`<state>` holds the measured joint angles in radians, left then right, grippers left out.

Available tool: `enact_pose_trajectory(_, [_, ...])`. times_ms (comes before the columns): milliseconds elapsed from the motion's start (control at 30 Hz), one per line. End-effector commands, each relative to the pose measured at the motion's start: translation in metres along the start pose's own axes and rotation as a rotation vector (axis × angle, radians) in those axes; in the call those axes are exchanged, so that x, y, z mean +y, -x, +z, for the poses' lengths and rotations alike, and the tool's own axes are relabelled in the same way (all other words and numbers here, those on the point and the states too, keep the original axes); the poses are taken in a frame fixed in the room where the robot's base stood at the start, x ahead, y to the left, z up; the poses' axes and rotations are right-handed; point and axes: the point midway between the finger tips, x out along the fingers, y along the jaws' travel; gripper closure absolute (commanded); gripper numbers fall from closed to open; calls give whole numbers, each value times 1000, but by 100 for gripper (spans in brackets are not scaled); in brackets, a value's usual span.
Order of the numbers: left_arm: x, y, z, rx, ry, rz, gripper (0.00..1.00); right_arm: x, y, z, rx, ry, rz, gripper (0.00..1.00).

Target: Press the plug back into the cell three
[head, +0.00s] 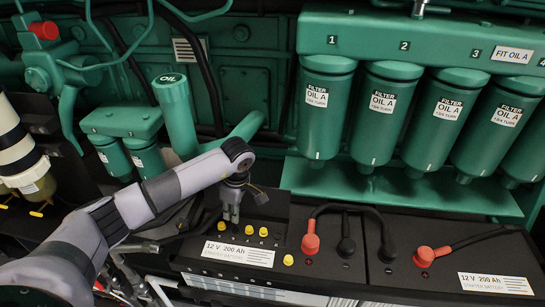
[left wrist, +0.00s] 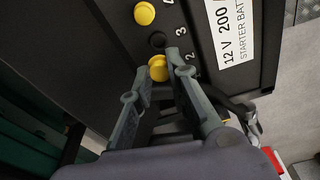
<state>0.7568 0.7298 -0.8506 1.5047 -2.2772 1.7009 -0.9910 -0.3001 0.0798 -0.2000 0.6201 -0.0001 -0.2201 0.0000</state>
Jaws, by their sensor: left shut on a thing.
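The left battery (head: 190,250) is black, with a row of small yellow plugs on its top, such as the plug (head: 263,231) in the head view. My left gripper (head: 231,218) points down at this row. In the left wrist view my left gripper (left wrist: 160,76) is shut on a yellow plug (left wrist: 158,69) at its fingertips. The dark opening of cell three (left wrist: 157,40) shows beside the numeral 3, just past the held plug. The numeral 2 is near the fingertips. I cannot tell the plug's height above the battery. My right gripper is out of view.
Another yellow plug (left wrist: 144,13) sits beyond the dark opening. Red terminal caps (head: 310,243) and black cables stand to the right on the batteries. Green oil filters (head: 325,110) hang above and behind. A green OIL cylinder (head: 174,115) rises behind my arm.

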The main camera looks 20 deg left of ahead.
Motion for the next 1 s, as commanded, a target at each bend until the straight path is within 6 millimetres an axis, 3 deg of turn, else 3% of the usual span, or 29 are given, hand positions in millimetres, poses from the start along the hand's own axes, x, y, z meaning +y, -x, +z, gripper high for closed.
enact_pose_trajectory(267, [0, -8, 1, 1, -24, 3, 100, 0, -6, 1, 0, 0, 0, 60])
enact_pose_trajectory(700, [0, -46, 6, 2, -23, 3, 100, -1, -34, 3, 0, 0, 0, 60])
enact_pose_trajectory(1000, [0, -52, 7, 1, -22, 4, 100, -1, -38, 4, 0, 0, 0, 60])
